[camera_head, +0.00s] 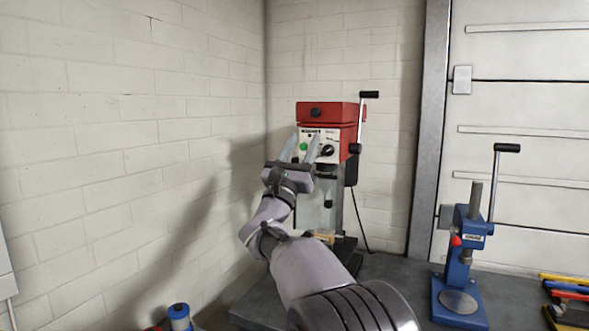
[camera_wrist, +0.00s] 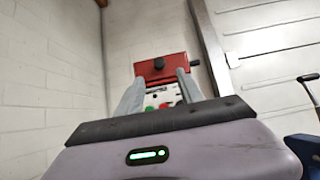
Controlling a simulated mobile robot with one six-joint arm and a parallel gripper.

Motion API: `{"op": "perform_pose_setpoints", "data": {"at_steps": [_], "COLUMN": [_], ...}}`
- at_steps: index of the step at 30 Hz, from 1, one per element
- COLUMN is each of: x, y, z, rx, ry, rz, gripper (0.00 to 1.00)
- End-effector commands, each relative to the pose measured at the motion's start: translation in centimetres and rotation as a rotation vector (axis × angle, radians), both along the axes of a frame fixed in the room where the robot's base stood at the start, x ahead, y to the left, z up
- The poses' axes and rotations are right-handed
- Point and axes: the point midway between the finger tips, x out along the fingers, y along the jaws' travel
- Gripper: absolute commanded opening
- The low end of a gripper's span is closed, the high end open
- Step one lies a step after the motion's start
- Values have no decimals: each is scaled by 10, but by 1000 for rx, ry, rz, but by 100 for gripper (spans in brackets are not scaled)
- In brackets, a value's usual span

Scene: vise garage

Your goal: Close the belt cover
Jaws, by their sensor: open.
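The red belt cover (camera_head: 328,112) tops the drill press (camera_head: 346,149) by the corner. It lies level, with a thin seam below it; I cannot tell whether it is fully shut. A dark knob shows on its front. In the wrist view the red cover (camera_wrist: 160,69) is just beyond the fingertips. My gripper (camera_head: 304,141) is open and empty, its two grey fingers pointing up in front of the press's white control panel. The fingers also show in the wrist view (camera_wrist: 161,80), apart and below the cover. My arm hides much of the lower press.
A crank lever (camera_head: 362,115) rises at the press's right side. A blue arbor press (camera_head: 462,262) stands further right on the dark bench (camera_head: 398,283). Coloured tools (camera_head: 570,292) lie at the right edge. Brick walls (camera_head: 110,130) close off the left and back.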

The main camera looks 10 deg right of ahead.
Motion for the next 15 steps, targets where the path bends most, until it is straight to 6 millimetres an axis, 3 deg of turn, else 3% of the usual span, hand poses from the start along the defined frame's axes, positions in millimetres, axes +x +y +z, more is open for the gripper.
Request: {"op": "perform_pose_setpoints", "data": {"at_steps": [6, 15], "x": [-33, -43], "y": [23, 28], "z": [-32, -41], "rx": [-1, -1], "ry": [2, 0], "rz": [1, -1], "gripper": [44, 44]}}
